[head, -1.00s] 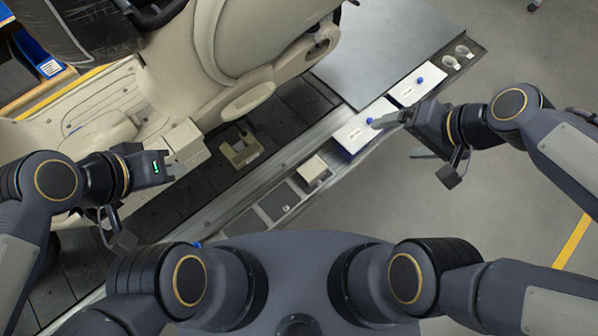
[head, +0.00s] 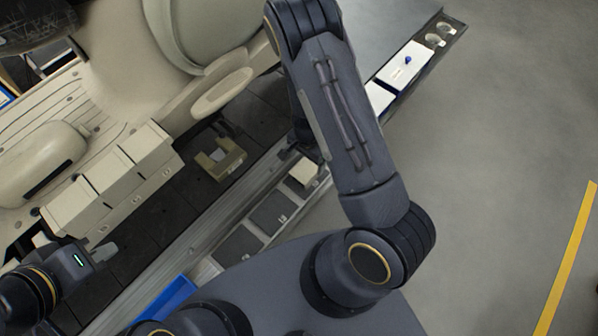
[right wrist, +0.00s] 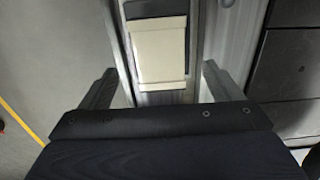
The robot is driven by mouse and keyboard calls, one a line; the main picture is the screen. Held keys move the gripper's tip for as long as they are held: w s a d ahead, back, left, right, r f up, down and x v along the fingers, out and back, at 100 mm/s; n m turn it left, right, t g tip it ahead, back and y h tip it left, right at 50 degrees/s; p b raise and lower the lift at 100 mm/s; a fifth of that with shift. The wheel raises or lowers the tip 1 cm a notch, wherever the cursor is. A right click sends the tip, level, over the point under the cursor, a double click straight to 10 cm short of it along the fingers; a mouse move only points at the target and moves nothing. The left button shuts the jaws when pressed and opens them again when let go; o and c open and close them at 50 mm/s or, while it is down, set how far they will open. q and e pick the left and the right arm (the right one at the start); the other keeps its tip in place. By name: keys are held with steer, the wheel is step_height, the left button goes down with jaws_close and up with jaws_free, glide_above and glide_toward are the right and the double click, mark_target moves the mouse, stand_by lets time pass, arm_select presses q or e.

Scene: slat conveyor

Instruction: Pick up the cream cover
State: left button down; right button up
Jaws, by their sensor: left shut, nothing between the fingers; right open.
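The cream cover (head: 303,171), a small pale block, sits in a compartment of the parts rail beside the conveyor in the head view. In the right wrist view the cream cover (right wrist: 158,50) lies just beyond and between the fingertips. My right gripper (right wrist: 160,72) is open and empty, its two fingers apart on either side of the cover's near end. In the head view my right arm hides most of this gripper. My left gripper (head: 105,251) is shut and empty at the lower left, near the cream seat base boxes (head: 110,190).
A cream bracket (head: 219,158) lies on the dark slats left of the rail. White boxes (head: 403,66) with blue rims stand up the rail, partly behind my right arm. A blue bin (head: 168,300) is at the lower left.

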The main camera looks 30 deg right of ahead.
mark_target(307, 168)
step_height(307, 168, down, 7)
steer(key=shift+d+r+b, duration=0.1)
steer(key=shift+b, duration=0.85)
steer(key=c, duration=1.1)
